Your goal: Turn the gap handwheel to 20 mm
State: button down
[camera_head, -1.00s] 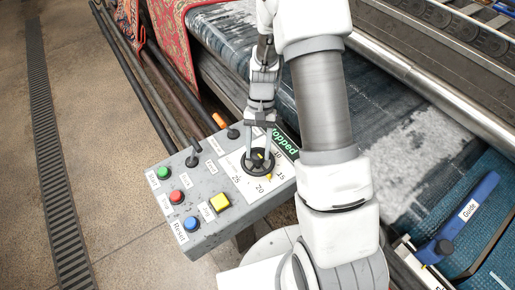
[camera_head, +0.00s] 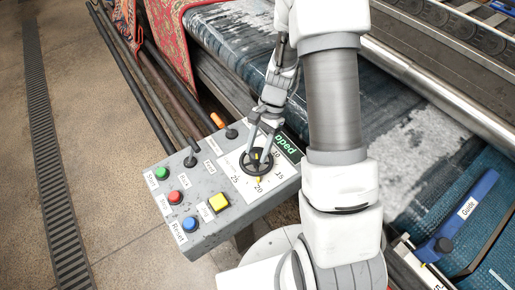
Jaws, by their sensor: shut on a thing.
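The gap handwheel (camera_head: 256,170) is a small black wheel on a white dial plate (camera_head: 239,188) at the right of the grey control box. The dial carries the marks 10, 15, 20 and 25. A yellow pointer (camera_head: 258,180) at the wheel's lower rim points at or very near the 20 mark (camera_head: 258,188). My gripper (camera_head: 258,156) reaches down from above and is shut on the handwheel, its fingers at the wheel's hub. The fingers hide part of the wheel's upper side.
Red rugs hang behind. A blue guide handle (camera_head: 467,209) lies right.

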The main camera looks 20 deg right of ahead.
dwell(0.3)
jog(key=shift+c, duration=1.5)
grip_release()
jog(key=p+v, duration=0.1)
jog(key=v, duration=1.6)
jog(key=shift+r, duration=0.25)
jog(key=shift+s+r+p, duration=0.1)
jog(key=shift+p, duration=0.2)
jog(key=s+a+r+n+t+h, duration=0.2)
jog(key=s+a+r+n+t, duration=0.1)
jog(key=s+r, duration=0.4)
jog(key=s+a+r+n+t+h, duration=0.1)
jog(key=s+a+r+n+t, duration=0.2)
jog(key=s, duration=0.8)
notch_tip(320, 180, up, 4)
jog(key=n+t, duration=0.2)
jog(key=n, duration=0.3)
jog(key=shift+h, duration=0.4)
